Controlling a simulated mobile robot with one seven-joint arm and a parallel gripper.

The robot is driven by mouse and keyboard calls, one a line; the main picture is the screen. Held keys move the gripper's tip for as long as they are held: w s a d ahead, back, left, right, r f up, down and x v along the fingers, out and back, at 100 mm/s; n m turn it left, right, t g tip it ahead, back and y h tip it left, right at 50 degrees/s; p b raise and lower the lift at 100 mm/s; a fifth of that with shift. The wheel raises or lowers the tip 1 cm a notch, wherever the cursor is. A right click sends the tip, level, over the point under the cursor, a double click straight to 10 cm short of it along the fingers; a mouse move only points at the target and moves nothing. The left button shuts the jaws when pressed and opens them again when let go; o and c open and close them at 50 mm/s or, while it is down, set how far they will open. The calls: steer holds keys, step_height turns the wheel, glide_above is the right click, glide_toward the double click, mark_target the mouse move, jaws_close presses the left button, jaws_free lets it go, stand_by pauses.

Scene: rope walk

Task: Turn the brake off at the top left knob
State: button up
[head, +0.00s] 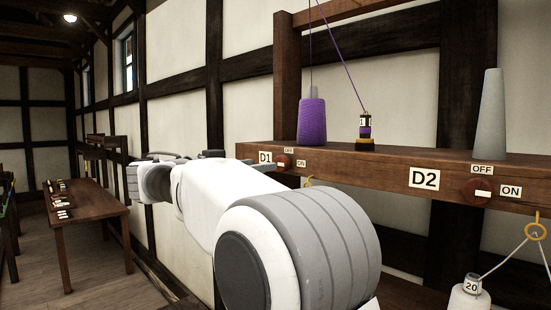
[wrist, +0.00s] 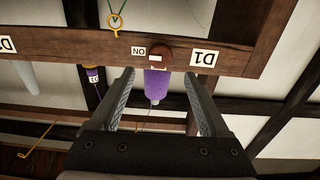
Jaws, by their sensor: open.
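The D1 knob (head: 284,161), round and reddish-brown, is on the beam's front with OFF above it and ON to its right. The knob also shows in the upside-down wrist view (wrist: 163,51), ahead of my gripper. A pale bar on it lies roughly level, on its ON side. My gripper (wrist: 158,75) is open, its fingers pointing at the beam either side of the knob's line, with nothing between them and apart from the knob. In the head view, my arm hides most of the gripper.
The beam (head: 348,168) also carries the D2 knob (head: 477,191). A purple spool (head: 312,122), a small banded spool (head: 365,128) and a grey cone (head: 492,115) stand on it. A weight (head: 470,297) hangs on cord at right. A table (head: 92,210) stands far left.

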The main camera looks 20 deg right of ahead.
mark_target(279, 162)
steer(key=p+x, duration=0.1)
steer(key=x, duration=0.6)
jaws_close()
stand_by(0.3)
